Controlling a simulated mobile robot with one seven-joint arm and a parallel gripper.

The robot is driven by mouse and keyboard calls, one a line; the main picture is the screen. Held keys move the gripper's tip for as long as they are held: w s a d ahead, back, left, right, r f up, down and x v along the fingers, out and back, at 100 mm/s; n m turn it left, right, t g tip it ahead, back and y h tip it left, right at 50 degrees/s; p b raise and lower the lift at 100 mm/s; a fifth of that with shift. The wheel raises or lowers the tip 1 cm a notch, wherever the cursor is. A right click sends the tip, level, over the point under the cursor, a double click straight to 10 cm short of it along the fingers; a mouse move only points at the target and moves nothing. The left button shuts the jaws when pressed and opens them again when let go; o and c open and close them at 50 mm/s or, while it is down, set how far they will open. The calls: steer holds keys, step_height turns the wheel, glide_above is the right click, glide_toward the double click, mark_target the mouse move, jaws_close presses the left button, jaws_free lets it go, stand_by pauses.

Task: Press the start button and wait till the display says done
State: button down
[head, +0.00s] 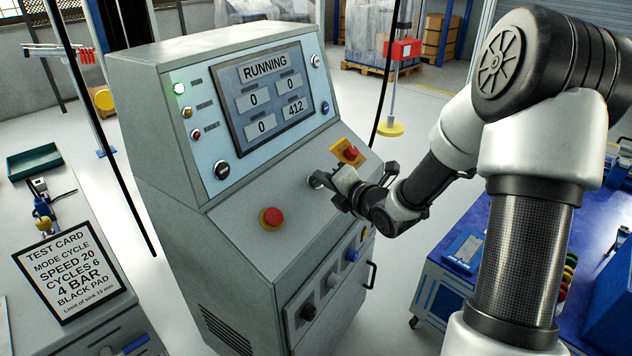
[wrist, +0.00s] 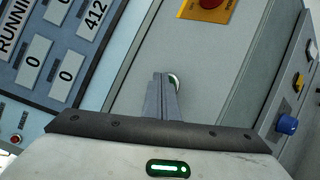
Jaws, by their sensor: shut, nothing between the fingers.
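The display (head: 275,96) on the sloped grey console reads RUNNING, with fields showing 0, 0, 0 and 412. It also shows, tilted and partly cut off, in the wrist view (wrist: 62,45).
A lit green lamp (head: 179,88) is left of the display. A red mushroom button (head: 271,218) and a red button on a yellow plate (head: 350,153) flank my gripper. A test card (head: 75,270) stands at left. A blue-topped workbench (head: 462,252) is at right.

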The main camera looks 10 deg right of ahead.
stand_by(0.4)
steer(key=shift+s+d+r, duration=0.3)
steer(key=shift+r, duration=0.3)
steer(key=shift+r, duration=0.1)
steer(key=r+p, duration=0.1)
steer(key=s+d+r, duration=0.1)
steer(key=d+r+p, duration=0.1)
steer(key=r, duration=0.1)
steer(key=shift+s+p, duration=0.35)
steer(key=shift+s, duration=0.05)
stand_by(0.3)
